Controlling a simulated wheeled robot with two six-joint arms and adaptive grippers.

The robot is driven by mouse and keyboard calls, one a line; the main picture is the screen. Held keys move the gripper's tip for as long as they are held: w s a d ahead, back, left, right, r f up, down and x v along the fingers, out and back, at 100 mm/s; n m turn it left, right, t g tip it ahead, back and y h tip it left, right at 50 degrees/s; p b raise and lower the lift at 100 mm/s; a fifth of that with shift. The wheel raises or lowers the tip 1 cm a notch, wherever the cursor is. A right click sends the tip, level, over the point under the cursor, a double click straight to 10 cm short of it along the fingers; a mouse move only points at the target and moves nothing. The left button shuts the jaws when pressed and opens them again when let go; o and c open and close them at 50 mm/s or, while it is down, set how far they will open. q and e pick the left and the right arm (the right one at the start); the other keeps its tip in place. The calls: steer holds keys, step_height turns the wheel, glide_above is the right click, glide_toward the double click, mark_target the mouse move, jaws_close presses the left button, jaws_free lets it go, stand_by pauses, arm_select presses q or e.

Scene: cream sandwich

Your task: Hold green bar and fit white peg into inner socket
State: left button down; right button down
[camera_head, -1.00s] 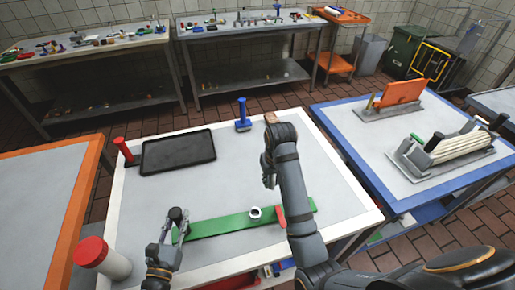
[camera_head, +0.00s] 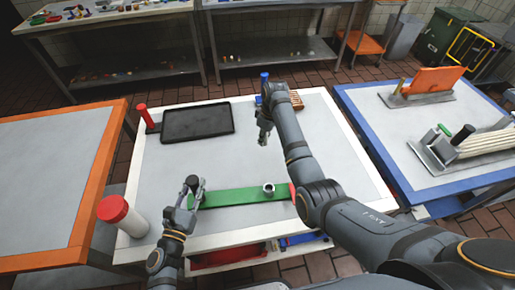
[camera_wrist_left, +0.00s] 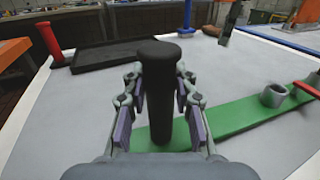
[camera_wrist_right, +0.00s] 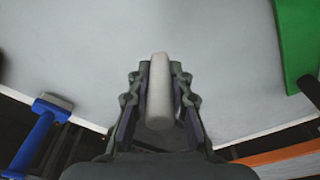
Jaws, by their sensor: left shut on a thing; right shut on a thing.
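The green bar (camera_head: 235,197) lies on the white-edged table, with a black handle (camera_wrist_left: 165,75) upright at its left end. My left gripper (camera_head: 194,190) is shut on that black handle. A round grey-white socket (camera_head: 268,189) stands on the bar towards its right; it also shows in the left wrist view (camera_wrist_left: 273,95). A red piece (camera_head: 292,192) is at the bar's right end, partly behind my right arm. My right gripper (camera_head: 263,138) is above the table beyond the bar, shut on the white peg (camera_wrist_right: 159,92). The peg is apart from the socket.
A black tray (camera_head: 198,123) and a red-handled tool (camera_head: 144,116) are at the back left. A red-capped white jar (camera_head: 123,214) stands front left. A blue-handled tool (camera_wrist_right: 36,140) and a brown block (camera_head: 296,100) are at the back. The table's middle is clear.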

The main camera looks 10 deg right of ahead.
mark_target(264, 153)
steer(key=shift+f, duration=2.95)
steer(key=c, duration=1.2)
jaws_free()
steer(key=shift+f, duration=0.1)
